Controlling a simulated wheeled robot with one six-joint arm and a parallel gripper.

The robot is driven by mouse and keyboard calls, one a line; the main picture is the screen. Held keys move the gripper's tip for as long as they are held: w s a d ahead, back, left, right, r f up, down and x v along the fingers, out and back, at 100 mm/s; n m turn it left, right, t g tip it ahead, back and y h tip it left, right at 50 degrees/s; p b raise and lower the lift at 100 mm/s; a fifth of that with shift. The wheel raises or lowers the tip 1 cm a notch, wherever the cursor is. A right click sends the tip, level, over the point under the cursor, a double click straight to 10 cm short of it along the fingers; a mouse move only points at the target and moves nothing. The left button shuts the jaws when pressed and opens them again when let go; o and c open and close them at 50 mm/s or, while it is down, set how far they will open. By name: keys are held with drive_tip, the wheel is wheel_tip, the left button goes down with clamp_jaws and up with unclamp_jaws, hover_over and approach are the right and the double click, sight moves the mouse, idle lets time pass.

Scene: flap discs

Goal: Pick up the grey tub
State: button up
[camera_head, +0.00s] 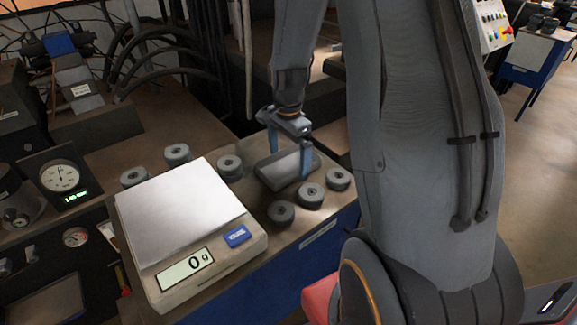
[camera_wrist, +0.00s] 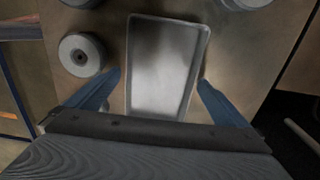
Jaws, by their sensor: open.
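The grey tub (camera_head: 280,171) is a shallow, rectangular container on the bench top, among round grey discs. In the wrist view the tub (camera_wrist: 163,62) looks empty, with a raised rim. My gripper (camera_head: 290,155) is over the tub in the head view, with its two blue fingers pointing down. In the wrist view my gripper (camera_wrist: 160,95) is open, one finger to the left of the tub's near end and one to the right. I cannot tell whether either finger touches the tub. The gripper hides the tub's near edge in the wrist view.
Several grey flap discs (camera_head: 311,195) stand close around the tub. One disc (camera_wrist: 82,54) is just left of it in the wrist view. A gauge box (camera_head: 60,178) is at far left.

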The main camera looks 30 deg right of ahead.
drive_tip(key=c, duration=1.1)
drive_tip(key=shift+r, duration=0.2)
